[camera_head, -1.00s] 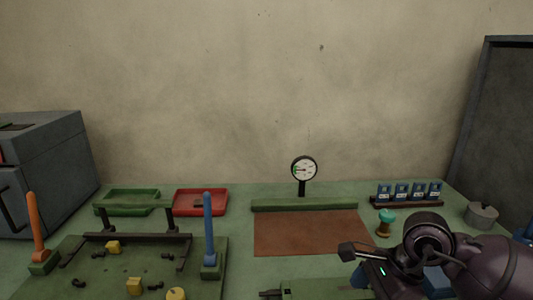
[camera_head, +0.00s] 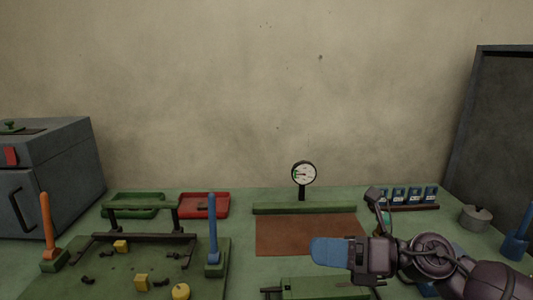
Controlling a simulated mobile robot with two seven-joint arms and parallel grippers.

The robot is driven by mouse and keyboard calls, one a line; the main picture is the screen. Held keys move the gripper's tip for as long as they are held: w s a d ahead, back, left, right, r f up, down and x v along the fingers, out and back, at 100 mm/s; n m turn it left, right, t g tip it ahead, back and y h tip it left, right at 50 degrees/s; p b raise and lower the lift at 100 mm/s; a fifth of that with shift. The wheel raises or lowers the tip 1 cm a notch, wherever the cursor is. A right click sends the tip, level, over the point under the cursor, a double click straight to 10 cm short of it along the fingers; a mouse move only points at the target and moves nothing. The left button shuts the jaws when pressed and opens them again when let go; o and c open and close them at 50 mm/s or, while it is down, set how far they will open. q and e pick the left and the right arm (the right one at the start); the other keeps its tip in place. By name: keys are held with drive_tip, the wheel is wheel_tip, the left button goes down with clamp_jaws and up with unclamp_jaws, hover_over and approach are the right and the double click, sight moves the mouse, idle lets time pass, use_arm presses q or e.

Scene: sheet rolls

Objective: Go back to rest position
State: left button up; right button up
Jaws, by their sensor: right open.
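My right gripper (camera_head: 328,251) comes in from the lower right with its blue finger pointing left. It is open, with nothing visible in it, and appears in front of the brown mat (camera_head: 285,232). The gap between its fingers is hard to see from this side. My left gripper is not in view.
At left are a green board with an orange post (camera_head: 47,219), a blue post (camera_head: 212,222) and yellow blocks (camera_head: 120,246). Behind are a red tray (camera_head: 209,204) and a grey box (camera_head: 55,165). A grey pot (camera_head: 474,218) stands right.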

drive_tip(key=w+d+f+m+t+h, duration=0.25)
drive_tip(key=m+t, duration=0.45)
drive_tip(key=m, duration=0.4)
drive_tip(key=w+d+f+m+t+h, duration=0.15)
drive_tip(key=d+m+t, duration=0.35)
drive_tip(key=m, duration=0.5)
drive_tip(key=s+d+f+m+t+h+p, duration=0.15)
drive_tip(key=d+f+m+h, duration=0.35)
drive_tip(key=f+m+h, duration=0.5)
drive_tip(key=s+d+f+m+g+h, duration=0.2)
drive_tip(key=s+f+m, duration=0.4)
drive_tip(key=s+f, duration=0.4)
drive_tip(key=s+d+f+m+g+h, duration=0.1)
drive_tip(key=s+d+f+m+g, duration=0.2)
drive_tip(key=s+f+m, duration=0.3)
drive_tip(key=s+f, duration=0.5)
drive_tip(key=s, duration=0.2)
drive_tip(key=shift+d+g+h, duration=0.15)
drive_tip(key=shift+g+h, duration=0.2)
drive_tip(key=shift+h, duration=0.05)
drive_tip(key=shift+s, duration=0.1)
